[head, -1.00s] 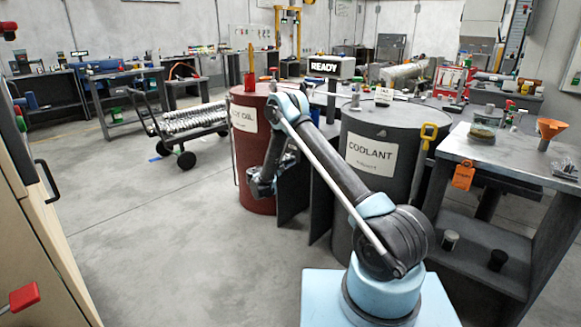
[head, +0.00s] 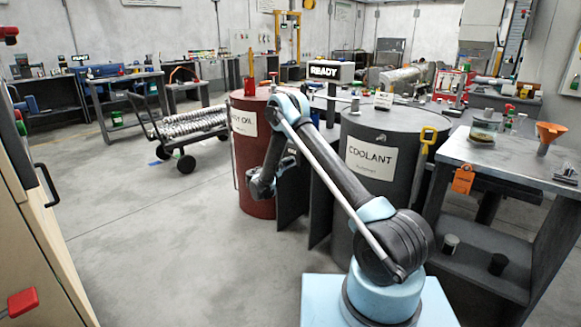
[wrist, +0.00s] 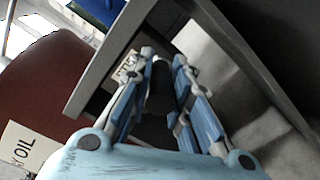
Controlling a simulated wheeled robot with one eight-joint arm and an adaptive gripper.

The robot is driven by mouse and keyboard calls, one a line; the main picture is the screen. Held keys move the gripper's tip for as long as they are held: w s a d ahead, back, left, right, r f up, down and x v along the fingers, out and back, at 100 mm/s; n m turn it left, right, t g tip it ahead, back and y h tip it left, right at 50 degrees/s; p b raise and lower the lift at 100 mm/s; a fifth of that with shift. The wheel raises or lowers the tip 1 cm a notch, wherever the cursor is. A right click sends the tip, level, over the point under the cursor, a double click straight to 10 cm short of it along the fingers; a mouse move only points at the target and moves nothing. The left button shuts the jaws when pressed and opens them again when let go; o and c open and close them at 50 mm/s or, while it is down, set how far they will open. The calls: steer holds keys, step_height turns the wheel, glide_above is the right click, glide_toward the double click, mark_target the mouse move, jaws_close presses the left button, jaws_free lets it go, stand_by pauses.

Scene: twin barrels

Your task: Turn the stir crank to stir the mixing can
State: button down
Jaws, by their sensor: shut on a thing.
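My gripper (wrist: 163,65) is in the middle of the wrist view, its blue fingers closed around a dark, roughly cylindrical piece (wrist: 160,92). This piece may be the grip of the stir crank, but I cannot tell for sure. A small lettered plate (wrist: 127,67) shows just beyond the left finger. In the head view my forearm hides the fingers, and only my wrist shows beside the red barrel. I cannot make out the mixing can or the rest of the crank in either view.
The red oil barrel (head: 257,180) and the dark coolant barrel (head: 398,190) stand close around my arm. A grey frame edge (wrist: 108,62) passes close to my fingers. A metal bench (head: 470,150) stands at the right. The floor (head: 170,240) at the left is open.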

steer(key=c, duration=1.4)
jaws_free()
steer(key=shift+a, duration=0.15)
steer(key=shift+c, duration=0.2)
steer(key=shift+s, duration=0.1)
steer(key=v, duration=1.2)
